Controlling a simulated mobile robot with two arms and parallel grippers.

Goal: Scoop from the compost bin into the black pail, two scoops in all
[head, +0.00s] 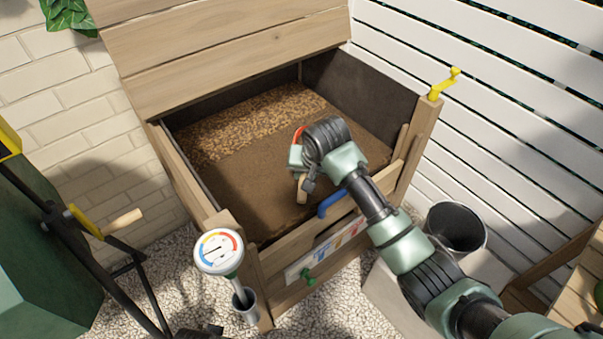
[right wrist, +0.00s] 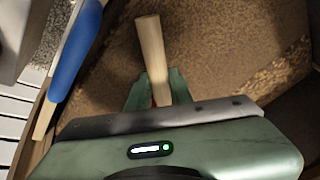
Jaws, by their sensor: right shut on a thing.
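The wooden compost bin (head: 180,165) stands open with its lid raised, and brown compost (head: 240,190) fills its bottom. My right gripper (head: 303,183) is above the compost near the bin's front wall. It is shut on a pale wooden handle (head: 301,192), which also shows between the green fingers (right wrist: 158,92) in the right wrist view (right wrist: 150,45). The other end of the handled tool is hidden by the gripper. The black pail (head: 455,228) stands outside the bin at the right; its visible inside looks dark and empty. My left gripper is not in view.
A blue handle-like piece (head: 333,203) sits at the bin's front edge, close to my right gripper. A dial thermometer (head: 218,250) stands at the front left corner. A yellow hook (head: 443,86) tops the right post. A white slatted fence (head: 510,90) bounds the right side.

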